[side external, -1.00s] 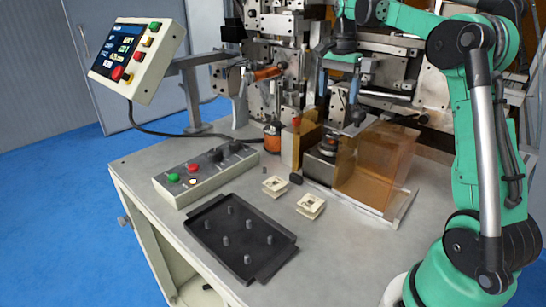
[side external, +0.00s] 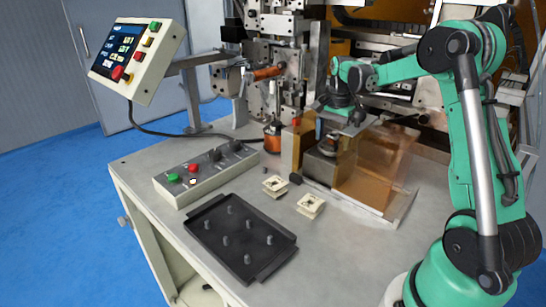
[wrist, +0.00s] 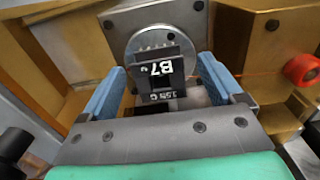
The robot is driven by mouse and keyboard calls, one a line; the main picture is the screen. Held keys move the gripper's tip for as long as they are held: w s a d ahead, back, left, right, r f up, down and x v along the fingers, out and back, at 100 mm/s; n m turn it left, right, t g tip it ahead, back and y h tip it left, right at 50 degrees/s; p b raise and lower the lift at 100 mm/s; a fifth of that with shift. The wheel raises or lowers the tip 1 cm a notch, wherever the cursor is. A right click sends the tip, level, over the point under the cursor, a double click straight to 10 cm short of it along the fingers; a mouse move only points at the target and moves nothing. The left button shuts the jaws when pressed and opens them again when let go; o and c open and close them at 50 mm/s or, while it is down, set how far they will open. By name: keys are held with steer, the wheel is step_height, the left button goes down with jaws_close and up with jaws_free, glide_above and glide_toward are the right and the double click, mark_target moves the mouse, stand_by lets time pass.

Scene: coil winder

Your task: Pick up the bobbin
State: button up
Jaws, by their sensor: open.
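In the side view the bobbin (side external: 328,146) sits on the metal block of the winding station, partly hidden by my gripper. My gripper (wrist: 162,66) has its two blue fingers apart, one on each side of the bobbin, with gaps showing. In the side view my gripper (side external: 334,130) is low over the block. Whether the fingertips reach past the bobbin's top I cannot tell.
An amber clear guard (side external: 378,170) stands right of the block and a brass-coloured wall (side external: 292,150) left of it. Two cream square parts (side external: 275,185) (side external: 311,206) lie in front, near a black tray with pegs (side external: 205,208). A button box (side external: 205,174) is at left.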

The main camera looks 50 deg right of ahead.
steer(key=c, duration=1.3)
jaws_close()
steer(key=shift+r, duration=0.1)
step_height(320, 180, up, 10)
